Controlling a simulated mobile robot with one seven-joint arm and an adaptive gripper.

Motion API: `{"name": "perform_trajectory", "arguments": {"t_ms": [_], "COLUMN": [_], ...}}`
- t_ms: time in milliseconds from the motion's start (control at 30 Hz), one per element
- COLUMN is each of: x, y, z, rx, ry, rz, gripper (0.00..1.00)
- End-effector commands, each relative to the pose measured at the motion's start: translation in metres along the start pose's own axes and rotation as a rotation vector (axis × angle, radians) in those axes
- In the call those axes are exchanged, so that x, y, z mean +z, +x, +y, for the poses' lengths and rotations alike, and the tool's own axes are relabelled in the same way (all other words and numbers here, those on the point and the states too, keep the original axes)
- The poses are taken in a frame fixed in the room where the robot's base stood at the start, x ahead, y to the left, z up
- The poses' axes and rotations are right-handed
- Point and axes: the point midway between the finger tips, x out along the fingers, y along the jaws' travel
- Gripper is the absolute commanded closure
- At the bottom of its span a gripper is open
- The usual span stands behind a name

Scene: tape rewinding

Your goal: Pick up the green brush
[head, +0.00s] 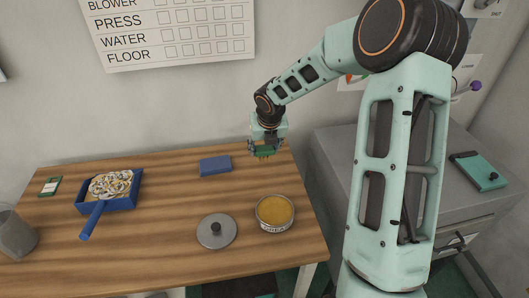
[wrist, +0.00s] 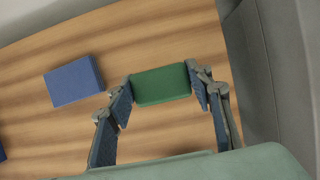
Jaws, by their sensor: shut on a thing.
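The green brush (wrist: 162,84) is a small green block between the fingers of my gripper (wrist: 163,92) in the wrist view. A finger lies against each of its two ends, and the gripper is shut on it. In the head view, a bit of the brush (head: 264,152) shows beneath my gripper (head: 266,148), at the table's back right corner. I cannot tell whether the brush touches the table or hangs just above it. Its underside is hidden.
A blue block (head: 215,166) lies left of my gripper on the wooden table (head: 160,220). A round tin (head: 275,212) and a grey lid (head: 216,231) stand nearer the front. A blue dustpan (head: 110,200) is at left. A grey cabinet (head: 350,150) stands right of the table.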

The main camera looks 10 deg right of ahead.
Motion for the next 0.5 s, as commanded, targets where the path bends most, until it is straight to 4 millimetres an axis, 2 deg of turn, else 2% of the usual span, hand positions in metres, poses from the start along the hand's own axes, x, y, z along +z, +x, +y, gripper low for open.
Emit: {"name": "perform_trajectory", "arguments": {"t_ms": [33, 167, 300, 500], "x": [-0.002, -0.013, -0.036, -0.06], "y": [-0.018, -0.053, -0.074, -0.101], "z": [0.0, 0.005, 0.011, 0.018], "rx": [-0.003, -0.004, -0.004, -0.003], "ry": [0.0, 0.001, -0.001, 0.0], "rz": [-0.005, -0.004, -0.003, -0.003], "gripper": [0.82, 0.82, 0.82, 0.82]}}
